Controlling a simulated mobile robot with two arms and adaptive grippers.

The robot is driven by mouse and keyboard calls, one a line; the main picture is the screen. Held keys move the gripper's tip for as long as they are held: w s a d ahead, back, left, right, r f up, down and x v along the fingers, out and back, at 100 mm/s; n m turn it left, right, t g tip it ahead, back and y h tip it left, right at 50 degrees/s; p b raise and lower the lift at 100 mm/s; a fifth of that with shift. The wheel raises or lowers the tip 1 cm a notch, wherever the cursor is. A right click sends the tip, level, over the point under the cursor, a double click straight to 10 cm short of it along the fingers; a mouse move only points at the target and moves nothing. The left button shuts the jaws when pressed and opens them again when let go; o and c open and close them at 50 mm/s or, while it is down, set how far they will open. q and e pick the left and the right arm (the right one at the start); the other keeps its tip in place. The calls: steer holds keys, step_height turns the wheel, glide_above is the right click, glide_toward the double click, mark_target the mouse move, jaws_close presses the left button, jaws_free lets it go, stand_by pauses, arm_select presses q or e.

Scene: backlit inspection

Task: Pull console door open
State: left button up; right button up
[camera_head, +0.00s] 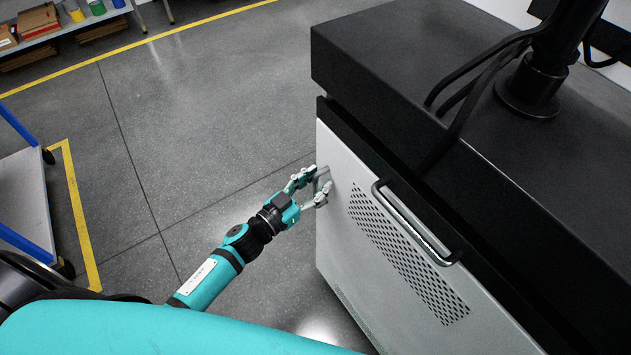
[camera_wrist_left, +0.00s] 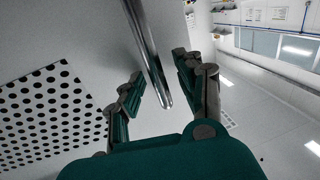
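The console door (camera_head: 350,258) is the pale grey front panel of the black-topped console, with a patch of small holes. It looks flush with the console body. A short metal door handle (camera_head: 323,183) stands near the door's left edge, partly hidden by my fingers. My left gripper (camera_head: 318,184) is at this handle with its fingers apart. In the left wrist view the handle bar (camera_wrist_left: 148,52) runs between the two fingers of the gripper (camera_wrist_left: 158,68), with a gap visible on either side. The perforated door face (camera_wrist_left: 45,115) shows there at left. My right gripper is not in view.
A larger bar handle (camera_head: 415,222) juts out above the perforated patch. The console's black top (camera_head: 390,65) carries a post and cables. A blue-framed cart (camera_head: 25,195) stands at left and a shelf (camera_head: 65,30) at the back. The floor (camera_head: 200,130) left of the console is clear.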

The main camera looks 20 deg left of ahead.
arm_select(q)
jaws_close()
stand_by(0.5)
